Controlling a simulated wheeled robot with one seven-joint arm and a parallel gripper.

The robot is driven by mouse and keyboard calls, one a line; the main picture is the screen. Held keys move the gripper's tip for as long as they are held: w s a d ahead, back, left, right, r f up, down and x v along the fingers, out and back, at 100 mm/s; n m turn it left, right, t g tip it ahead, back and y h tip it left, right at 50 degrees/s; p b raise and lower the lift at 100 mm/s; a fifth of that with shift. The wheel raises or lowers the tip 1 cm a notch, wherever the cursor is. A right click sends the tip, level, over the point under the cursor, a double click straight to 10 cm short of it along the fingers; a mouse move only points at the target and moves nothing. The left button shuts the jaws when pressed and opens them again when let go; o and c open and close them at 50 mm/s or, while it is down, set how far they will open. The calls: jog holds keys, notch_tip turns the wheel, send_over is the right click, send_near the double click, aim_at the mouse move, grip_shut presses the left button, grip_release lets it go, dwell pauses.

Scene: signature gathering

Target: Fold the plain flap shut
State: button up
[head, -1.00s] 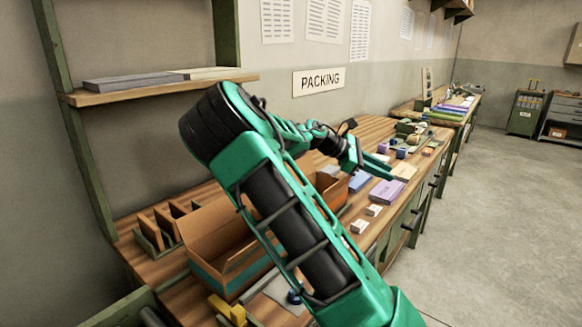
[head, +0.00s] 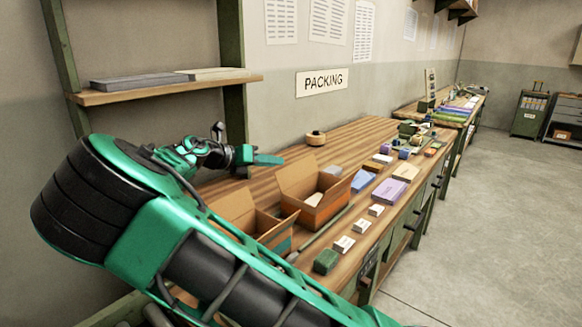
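Two open cardboard boxes stand on the wooden bench in the head view. The farther box (head: 316,217) has an orange band, raised flaps and something pale inside. Its left flap (head: 297,175) stands up. The nearer box (head: 265,226) has a teal band and is partly hidden by my arm. Its left flap (head: 234,207) also stands up. I cannot tell which flap is the plain one. My gripper (head: 268,159) is above the back of the bench, behind the boxes and apart from them. Its teal fingers overlap in view, so its opening is unclear.
A tape roll (head: 316,138) lies at the back of the bench. Small white boxes (head: 344,245), a green block (head: 326,262) and a purple box (head: 389,190) lie along the front side. A shelf (head: 165,90) juts out at upper left.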

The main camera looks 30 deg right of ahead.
aim_at(294, 164)
jog(key=x, duration=1)
grip_shut()
